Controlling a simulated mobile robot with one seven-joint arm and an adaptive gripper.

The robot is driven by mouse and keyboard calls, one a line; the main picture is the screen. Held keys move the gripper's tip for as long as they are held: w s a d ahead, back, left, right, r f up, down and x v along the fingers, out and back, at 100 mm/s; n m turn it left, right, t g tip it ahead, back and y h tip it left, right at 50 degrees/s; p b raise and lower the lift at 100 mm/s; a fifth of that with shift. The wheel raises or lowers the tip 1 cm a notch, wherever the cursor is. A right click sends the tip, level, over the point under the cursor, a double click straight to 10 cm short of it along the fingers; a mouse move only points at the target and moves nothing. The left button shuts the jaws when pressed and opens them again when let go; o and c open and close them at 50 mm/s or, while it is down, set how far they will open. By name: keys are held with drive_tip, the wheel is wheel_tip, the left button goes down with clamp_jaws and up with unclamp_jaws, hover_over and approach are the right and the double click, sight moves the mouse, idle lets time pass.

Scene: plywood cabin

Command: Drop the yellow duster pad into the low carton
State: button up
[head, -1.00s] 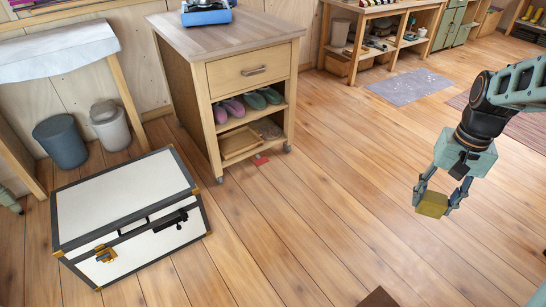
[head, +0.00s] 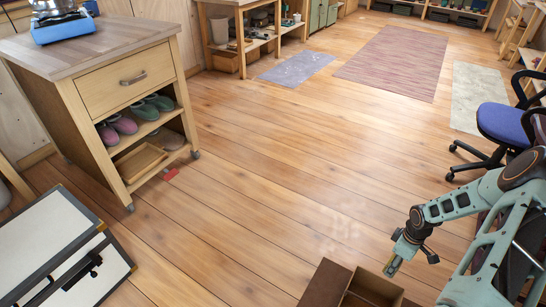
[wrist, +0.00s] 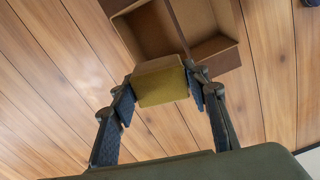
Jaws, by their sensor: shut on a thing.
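The yellow duster pad (wrist: 165,88) is held between the two fingers of my gripper (wrist: 165,92) in the wrist view. In the head view my gripper (head: 397,258) hangs in the lower right, with a small part of the pad (head: 391,268) showing at its tip. The low carton (head: 326,283) is a brown open-topped box on the floor at the bottom edge, partly cut off. It also shows in the wrist view (wrist: 232,60), beyond the pad, with a divider between its compartments. The pad overlaps the carton's near edge there, and appears above it.
A wooden cabinet (head: 130,78) with shoes on its shelf stands at the left. A white trunk (head: 45,240) sits at the lower left. A blue office chair (head: 505,125) is at the right. The plank floor between them is mostly clear, with rugs (head: 395,60) further back.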

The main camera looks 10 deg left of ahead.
drive_tip(key=s+f+n+b, duration=0.1)
drive_tip(key=f+b, duration=0.1)
drive_tip(key=f, duration=0.5)
drive_tip(key=s+a+f+n+b, duration=0.1)
drive_tip(key=s+f+b, duration=0.1)
drive_tip(key=f, duration=0.6)
drive_tip(key=shift+s+f+b, duration=0.15)
drive_tip(key=shift+s+b, duration=0.15)
drive_tip(key=shift+b, duration=0.05)
drive_tip(key=shift+a, duration=0.1)
drive_tip(key=o, duration=1.2)
wheel_tip(320, 180, up, 12)
drive_tip(key=shift+r, duration=0.1)
